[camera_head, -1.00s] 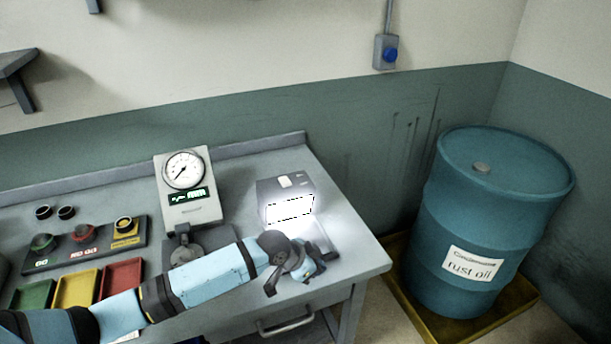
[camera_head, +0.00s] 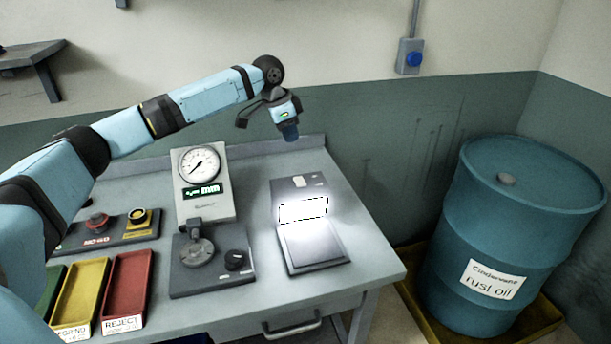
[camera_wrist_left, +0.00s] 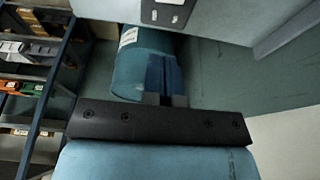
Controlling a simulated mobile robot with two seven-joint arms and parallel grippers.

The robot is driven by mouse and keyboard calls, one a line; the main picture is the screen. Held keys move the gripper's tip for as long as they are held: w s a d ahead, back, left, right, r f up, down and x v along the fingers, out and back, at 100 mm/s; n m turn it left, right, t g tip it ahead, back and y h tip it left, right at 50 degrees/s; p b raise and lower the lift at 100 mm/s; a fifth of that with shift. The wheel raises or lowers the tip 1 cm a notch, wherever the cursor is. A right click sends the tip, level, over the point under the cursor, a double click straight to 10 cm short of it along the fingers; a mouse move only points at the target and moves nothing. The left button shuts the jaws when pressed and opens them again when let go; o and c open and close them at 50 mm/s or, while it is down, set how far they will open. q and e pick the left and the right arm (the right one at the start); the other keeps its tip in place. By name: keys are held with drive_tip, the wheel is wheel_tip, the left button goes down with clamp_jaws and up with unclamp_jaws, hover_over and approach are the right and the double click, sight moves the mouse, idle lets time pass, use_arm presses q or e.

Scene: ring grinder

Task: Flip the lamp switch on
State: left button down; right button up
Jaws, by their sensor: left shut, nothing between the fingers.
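The lamp (camera_head: 290,187) is a dark grey box on the right part of the bench, with a brightly lit white panel (camera_head: 303,210) on its front. A small pale switch (camera_head: 316,180) sits on its top face; its exact tilt is too small to read. My left gripper (camera_head: 290,134) is raised above and behind the lamp, clear of it, with its fingers pointing down. The fingers are shut and empty, and they also show in the left wrist view (camera_wrist_left: 166,80). My right gripper is not in view.
A dial gauge (camera_head: 203,195) stands left of the lamp. Red (camera_head: 128,285) and yellow trays lie at the front left. A wall box with a blue button (camera_head: 411,58) hangs at the upper right. A blue barrel (camera_head: 520,230) stands right of the bench.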

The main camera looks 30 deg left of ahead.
use_arm(q)
drive_tip(key=shift+a+r, duration=0.2)
drive_tip(key=shift+r, duration=0.1)
drive_tip(key=shift+w+a+r+p, duration=0.15)
drive_tip(key=shift+w+a+p, duration=0.4)
drive_tip(key=shift+p, duration=0.4)
